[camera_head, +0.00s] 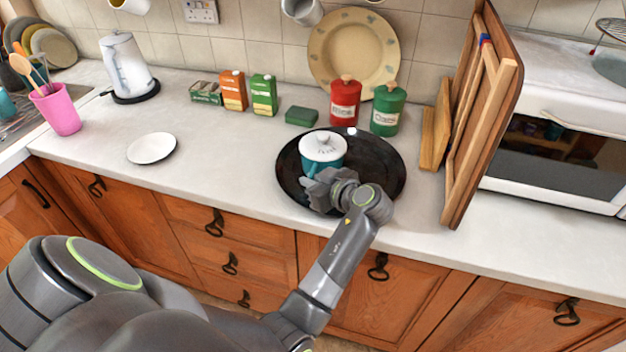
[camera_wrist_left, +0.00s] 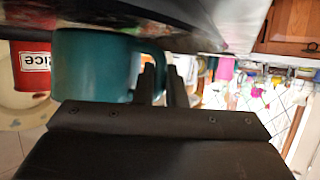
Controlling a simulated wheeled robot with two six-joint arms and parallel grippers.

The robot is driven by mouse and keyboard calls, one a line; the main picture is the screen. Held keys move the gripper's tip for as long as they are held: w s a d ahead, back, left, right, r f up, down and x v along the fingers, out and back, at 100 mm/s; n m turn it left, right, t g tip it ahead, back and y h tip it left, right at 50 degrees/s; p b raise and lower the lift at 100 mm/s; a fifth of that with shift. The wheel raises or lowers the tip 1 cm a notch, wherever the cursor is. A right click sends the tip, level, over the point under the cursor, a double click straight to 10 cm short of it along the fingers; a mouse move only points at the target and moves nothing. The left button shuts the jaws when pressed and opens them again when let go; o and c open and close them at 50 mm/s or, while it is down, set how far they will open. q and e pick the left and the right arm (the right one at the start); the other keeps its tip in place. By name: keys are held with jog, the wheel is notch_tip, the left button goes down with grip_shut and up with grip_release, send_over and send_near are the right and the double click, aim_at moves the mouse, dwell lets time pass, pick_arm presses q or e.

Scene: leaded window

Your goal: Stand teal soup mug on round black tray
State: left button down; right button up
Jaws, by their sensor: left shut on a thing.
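The teal soup mug (camera_head: 327,171) has a white lid-like top with a small knob. It stands upright on or just above the round black tray (camera_head: 382,184), near the middle; I cannot tell whether its base touches. My left gripper (camera_head: 326,183) is at the mug's front side, shut on its handle. In the left wrist view, which is upside down, the teal mug (camera_wrist_left: 92,65) shows with its handle between my left fingers (camera_wrist_left: 160,85). The dark tray surface (camera_wrist_left: 165,14) lies along the mug's base. My right gripper is not in view.
Red (camera_head: 345,102) and green (camera_head: 387,109) canisters stand behind the tray, with a large plate (camera_head: 353,50) leaning behind them. Wooden boards (camera_head: 487,110) stand to the right. A small white plate (camera_head: 152,148) lies left, with clear counter between it and the tray.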

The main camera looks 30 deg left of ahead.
pick_arm(q)
jog(key=shift+a+f, duration=0.1)
jog(key=shift+f, duration=0.15)
jog(key=shift+f, duration=0.15)
jog(key=c, duration=1.5)
grip_release()
jog(key=shift+r, duration=0.2)
